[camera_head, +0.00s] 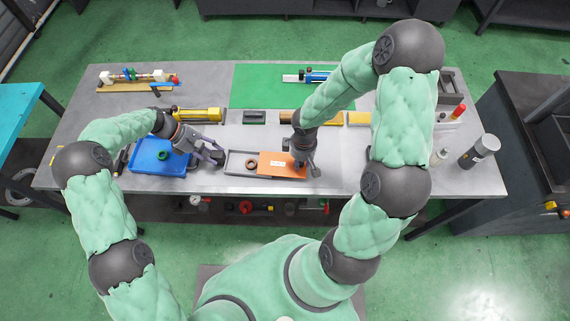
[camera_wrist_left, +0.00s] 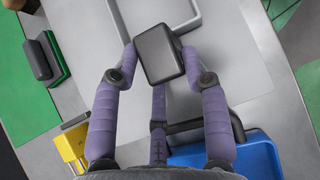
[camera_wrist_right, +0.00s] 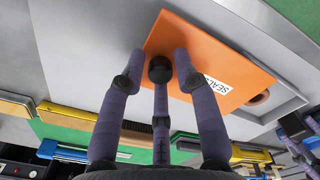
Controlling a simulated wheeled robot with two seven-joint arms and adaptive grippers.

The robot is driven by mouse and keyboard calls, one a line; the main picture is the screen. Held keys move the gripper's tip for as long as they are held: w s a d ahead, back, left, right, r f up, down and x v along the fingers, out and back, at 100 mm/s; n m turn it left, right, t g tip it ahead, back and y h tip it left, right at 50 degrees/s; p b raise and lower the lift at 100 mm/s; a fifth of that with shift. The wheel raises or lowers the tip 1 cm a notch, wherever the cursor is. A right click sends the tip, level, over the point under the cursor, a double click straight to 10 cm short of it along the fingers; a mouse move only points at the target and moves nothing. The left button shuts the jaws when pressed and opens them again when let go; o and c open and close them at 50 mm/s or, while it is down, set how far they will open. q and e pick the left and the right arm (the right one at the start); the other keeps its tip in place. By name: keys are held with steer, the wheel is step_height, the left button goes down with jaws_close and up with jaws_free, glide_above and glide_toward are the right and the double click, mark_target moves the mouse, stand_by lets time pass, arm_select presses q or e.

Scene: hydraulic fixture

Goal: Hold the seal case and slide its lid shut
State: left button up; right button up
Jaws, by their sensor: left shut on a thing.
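The grey seal case (camera_head: 237,172) lies flat near the table's front edge. Its orange lid (camera_head: 290,171), with a white label, covers the right part; the left part is open and shows a brown ring (camera_head: 251,162). My left gripper (camera_head: 219,157) is at the case's left end. In the left wrist view its fingers (camera_wrist_left: 160,65) are shut on a dark block-shaped grip (camera_wrist_left: 160,50) at the end of the case. My right gripper (camera_head: 302,164) is over the lid's right end. In the right wrist view its fingers (camera_wrist_right: 157,60) stand apart on either side of a black knob (camera_wrist_right: 160,69).
A blue tray (camera_head: 137,168) lies left of the case, close to my left gripper. A yellow part (camera_head: 200,115) and a small dark green block (camera_head: 254,117) lie behind. Bare table lies right of the case.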

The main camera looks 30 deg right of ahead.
mark_target(267, 163)
jaws_close()
steer(key=shift+w+a, duration=1.05)
steer(key=shift+a, duration=0.4)
steer(key=shift+w+a, duration=1.1)
steer(key=shift+a, duration=0.3)
steer(key=shift+w+a, duration=1.05)
steer(key=shift+a, duration=0.4)
steer(key=shift+w+a, duration=0.3)
steer(key=shift+a, duration=0.1)
steer(key=o, duration=0.7)
jaws_free()
steer(key=shift+c, duration=0.2)
steer(key=shift+r, duration=0.15)
step_height(267, 163, up, 12)
